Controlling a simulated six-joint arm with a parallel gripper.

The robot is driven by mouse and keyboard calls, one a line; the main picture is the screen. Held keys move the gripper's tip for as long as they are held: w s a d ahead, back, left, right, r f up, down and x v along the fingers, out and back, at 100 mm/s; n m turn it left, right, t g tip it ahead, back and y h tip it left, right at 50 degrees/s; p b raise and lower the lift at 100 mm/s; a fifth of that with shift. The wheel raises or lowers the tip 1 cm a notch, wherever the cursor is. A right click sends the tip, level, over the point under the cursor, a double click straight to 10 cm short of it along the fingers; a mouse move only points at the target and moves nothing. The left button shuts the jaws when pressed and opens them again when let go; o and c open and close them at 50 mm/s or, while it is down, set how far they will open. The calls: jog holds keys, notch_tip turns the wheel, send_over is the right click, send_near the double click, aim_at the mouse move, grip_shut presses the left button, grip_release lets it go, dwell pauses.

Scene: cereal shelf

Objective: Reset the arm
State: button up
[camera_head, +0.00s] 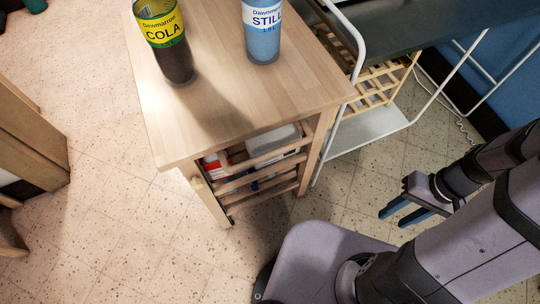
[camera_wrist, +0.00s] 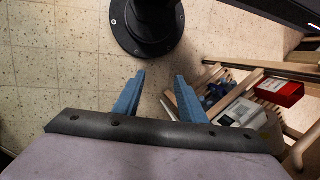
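My gripper (camera_head: 407,212) is at the right of the head view, low beside the wooden cart and over the tiled floor. Its two blue fingers are apart with nothing between them. In the wrist view the open fingers (camera_wrist: 160,97) point at bare floor, with my dark round base just beyond them. The arm is folded close to my body and touches nothing that I can see.
A wooden cart (camera_head: 225,105) carries a cola bottle (camera_head: 165,45) and a blue-labelled bottle (camera_head: 262,32). Its lower shelf holds boxes, including a red one (camera_wrist: 280,92). A white-framed rack (camera_head: 368,124) stands behind. Wooden furniture (camera_head: 30,140) is at left. Floor between is clear.

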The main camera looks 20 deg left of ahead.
dwell(0.3)
jog(key=w+a+r+t+h, duration=0.2)
jog(key=a+r, duration=0.4)
notch_tip(320, 180, up, 16)
jog(key=p, duration=1.5)
jog(key=shift+a+f, duration=0.15)
jog(key=shift+a, duration=0.1)
